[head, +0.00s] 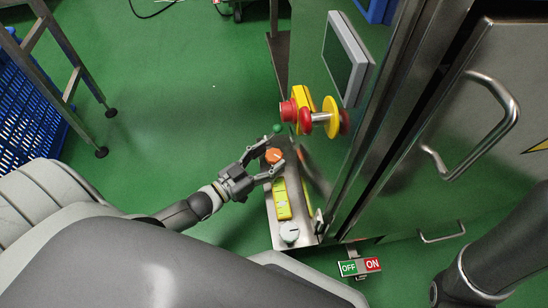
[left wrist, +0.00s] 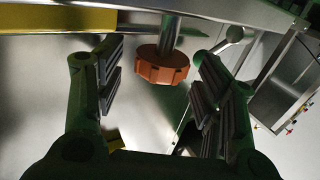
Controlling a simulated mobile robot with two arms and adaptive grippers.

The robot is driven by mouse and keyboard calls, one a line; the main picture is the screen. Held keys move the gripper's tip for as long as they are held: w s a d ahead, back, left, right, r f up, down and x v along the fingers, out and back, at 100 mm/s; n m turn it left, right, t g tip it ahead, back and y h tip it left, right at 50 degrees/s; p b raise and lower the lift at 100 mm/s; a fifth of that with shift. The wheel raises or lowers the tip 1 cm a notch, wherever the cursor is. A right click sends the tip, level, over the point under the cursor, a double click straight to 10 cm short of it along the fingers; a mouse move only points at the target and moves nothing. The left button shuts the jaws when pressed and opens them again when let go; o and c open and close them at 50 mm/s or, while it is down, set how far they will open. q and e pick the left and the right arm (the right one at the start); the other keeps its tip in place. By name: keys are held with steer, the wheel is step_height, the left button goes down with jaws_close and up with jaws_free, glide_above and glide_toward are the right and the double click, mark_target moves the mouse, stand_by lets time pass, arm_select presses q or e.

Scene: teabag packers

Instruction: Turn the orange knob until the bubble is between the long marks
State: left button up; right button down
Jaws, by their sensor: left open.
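The orange knob (head: 273,156) sits on a steel panel (head: 304,238) at the lower middle of the head view. My left gripper (head: 275,154) is open, with a finger on either side of the knob. In the left wrist view the knob (left wrist: 162,68), ribbed and on a metal shaft, is between the two finger pads, with a visible gap on each side. A yellow level-like block (head: 283,203) lies on the panel just below the knob. Its bubble and long marks are too small to make out. My right gripper is out of view.
A green ball handle (head: 277,128) stands just above the knob. Red and yellow emergency stop parts (head: 301,110) and a grey screen (head: 347,58) are above it on the machine. A white dial (head: 289,232) and OFF/ON sign (head: 360,267) lie below.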

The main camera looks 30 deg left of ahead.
arm_select(q)
steer(key=shift+b+x, duration=0.3)
steer(key=shift+x, duration=0.8)
steer(key=shift+c, duration=0.5)
steer(key=c, duration=1)
